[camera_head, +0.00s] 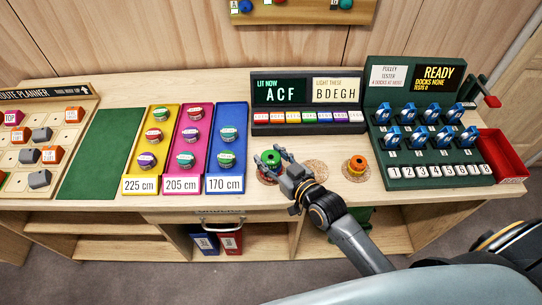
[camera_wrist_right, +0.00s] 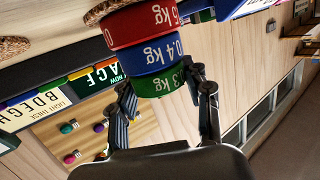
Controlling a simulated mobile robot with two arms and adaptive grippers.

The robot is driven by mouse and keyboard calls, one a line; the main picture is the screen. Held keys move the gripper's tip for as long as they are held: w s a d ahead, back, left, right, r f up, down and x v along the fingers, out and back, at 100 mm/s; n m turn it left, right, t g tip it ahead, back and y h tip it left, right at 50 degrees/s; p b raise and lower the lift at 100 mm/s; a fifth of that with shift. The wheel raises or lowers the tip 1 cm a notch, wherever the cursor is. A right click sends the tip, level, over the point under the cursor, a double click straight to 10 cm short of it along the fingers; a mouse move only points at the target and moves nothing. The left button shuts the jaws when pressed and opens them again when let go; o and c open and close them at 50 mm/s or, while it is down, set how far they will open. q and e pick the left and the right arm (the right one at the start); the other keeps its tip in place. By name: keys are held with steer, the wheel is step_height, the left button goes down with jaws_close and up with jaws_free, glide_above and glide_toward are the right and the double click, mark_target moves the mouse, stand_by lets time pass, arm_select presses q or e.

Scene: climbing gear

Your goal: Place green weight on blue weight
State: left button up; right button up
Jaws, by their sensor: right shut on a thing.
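The green weight (camera_head: 271,157), marked 0.3 kg, is between the fingers of my right gripper (camera_head: 281,164) in the head view. In the right wrist view, which is upside down, the green weight (camera_wrist_right: 160,83) lies against the blue weight (camera_wrist_right: 152,57), marked 0.4 kg. The blue weight is against a red weight (camera_wrist_right: 140,25), so the three form a stack with green on top and red lowest. My right gripper (camera_wrist_right: 162,92) is shut on the green weight. In the head view the green weight hides most of the blue and red ones. My left gripper is out of view.
An empty cork mat (camera_head: 315,170) lies right of the stack. An orange weight (camera_head: 357,165) stands on another mat. A letter panel (camera_head: 308,103) stands behind, a green docking rack (camera_head: 425,130) and red tray (camera_head: 503,157) to the right. Coloured trays (camera_head: 227,183) with rolls stand left.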

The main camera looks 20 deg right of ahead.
steer(key=o, duration=1.4)
steer(key=shift+f, duration=0.1)
steer(key=shift+r, duration=0.2)
steer(key=shift+s+d+f, duration=0.1)
steer(key=shift+s, duration=0.2)
steer(key=b+v, duration=0.1)
steer(key=v, duration=0.9)
steer(key=shift+s, duration=0.25)
steer(key=shift+s+d, duration=0.2)
steer(key=shift+s, duration=0.25)
